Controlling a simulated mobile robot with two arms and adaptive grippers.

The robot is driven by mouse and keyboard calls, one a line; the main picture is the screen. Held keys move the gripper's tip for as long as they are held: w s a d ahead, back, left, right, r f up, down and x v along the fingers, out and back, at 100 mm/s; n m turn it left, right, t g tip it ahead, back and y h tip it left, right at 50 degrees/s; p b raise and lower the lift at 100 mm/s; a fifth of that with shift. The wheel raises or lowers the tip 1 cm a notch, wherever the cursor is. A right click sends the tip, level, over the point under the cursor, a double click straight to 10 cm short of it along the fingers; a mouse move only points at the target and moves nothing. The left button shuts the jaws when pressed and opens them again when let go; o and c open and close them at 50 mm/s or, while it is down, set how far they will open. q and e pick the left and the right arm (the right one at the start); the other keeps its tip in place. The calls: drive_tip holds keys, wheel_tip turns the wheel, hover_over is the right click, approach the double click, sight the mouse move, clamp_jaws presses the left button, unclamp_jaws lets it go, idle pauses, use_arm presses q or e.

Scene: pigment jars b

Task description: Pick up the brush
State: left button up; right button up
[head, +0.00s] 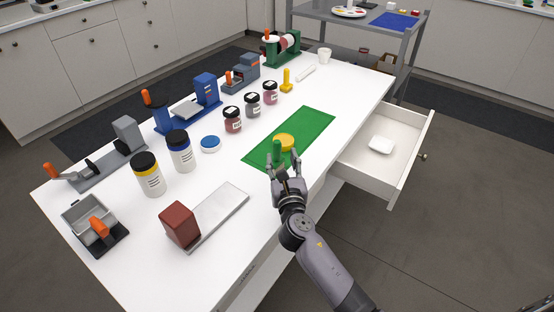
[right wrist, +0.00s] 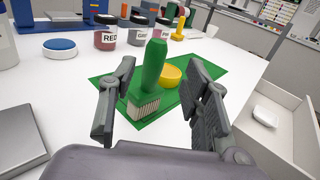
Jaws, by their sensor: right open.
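The brush has a green handle and a pale bristle block; in the right wrist view the brush (right wrist: 153,70) stands upright, bristles down, at the near edge of the green mat (right wrist: 185,100). In the head view the brush (head: 277,150) shows just beyond my right gripper (head: 286,178). In the right wrist view my right gripper (right wrist: 160,95) is open, with its fingers to either side of the brush and no clear contact. A yellow round thing (right wrist: 171,76) lies on the mat just behind the brush. My left gripper is not in view.
Labelled jars (head: 232,120) stand beyond the mat. A blue-lidded dish (head: 210,143) and a metal plate with a red block (head: 180,224) are to the left. An open drawer (head: 408,150) holding a white dish (head: 382,144) juts out at the right.

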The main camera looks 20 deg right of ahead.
sight(278, 151)
drive_tip(key=shift+w+d+f+b, duration=0.1)
drive_tip(key=shift+w+f+b, duration=0.1)
drive_tip(key=shift+w, duration=1.3)
drive_tip(key=shift+w+d+f+b, duration=0.1)
drive_tip(key=shift+w+b, duration=0.1)
drive_tip(key=shift+w, duration=1.3)
drive_tip(key=shift+c, duration=0.3)
clamp_jaws()
